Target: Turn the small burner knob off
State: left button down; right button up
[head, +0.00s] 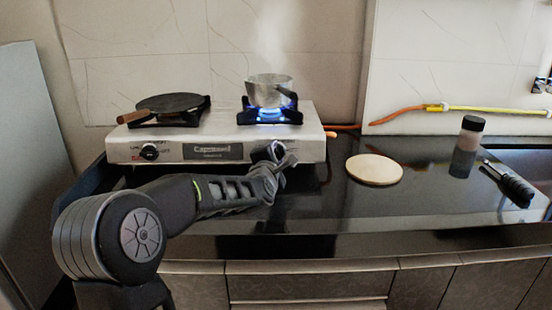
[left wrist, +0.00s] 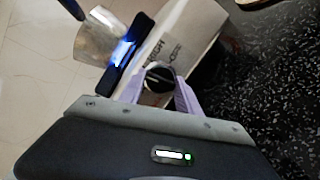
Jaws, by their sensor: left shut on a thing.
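The stove (head: 215,140) is a pale two-burner unit on the dark counter. A steaming metal pot (head: 270,90) stands on its right burner, where a blue flame (head: 270,115) burns; the flame also shows in the left wrist view (left wrist: 124,52). The right burner's knob (left wrist: 158,80) is dark and round. My left gripper (head: 277,155) is at that knob on the stove's front, and in the left wrist view its pale fingers are shut around it. In the head view the gripper partly hides this knob. The left knob (head: 149,151) is free. My right gripper is not in view.
A flat dark pan (head: 172,103) with a wooden handle sits on the left burner. A round pale board (head: 374,169), a dark-capped jar (head: 467,147) and a black-handled utensil (head: 508,184) are on the counter at right. An orange hose runs behind. The counter's front right is clear.

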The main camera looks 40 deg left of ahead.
pick_arm(q)
jog(key=shift+r+m+p, duration=0.2)
jog(key=shift+m+p, duration=0.2)
jog(key=shift+m, duration=0.6)
jog(key=shift+r+m+g+h+p, duration=0.1)
jog(key=shift+m+g+h+p, duration=0.2)
jog(key=shift+m+p, duration=0.5)
jog(key=m+g+p, duration=0.1)
jog(key=m+p, duration=0.3)
jog(key=p, duration=0.2)
jog(key=m+g+p, duration=0.1)
jog(key=m+p, duration=0.3)
jog(key=p, duration=0.2)
jog(key=m+g+p, duration=0.1)
jog(key=m+p, duration=0.4)
jog(key=p, duration=0.1)
jog(key=shift+w+d+r, duration=0.15)
jog(key=shift+r, duration=0.1)
jog(key=shift+f+m+g+y+p, duration=0.3)
jog(key=shift+m+y+p, duration=0.2)
jog(key=shift+m+p, duration=0.6)
jog(key=c, duration=0.9)
grip_release()
jog(key=shift+r, duration=0.1)
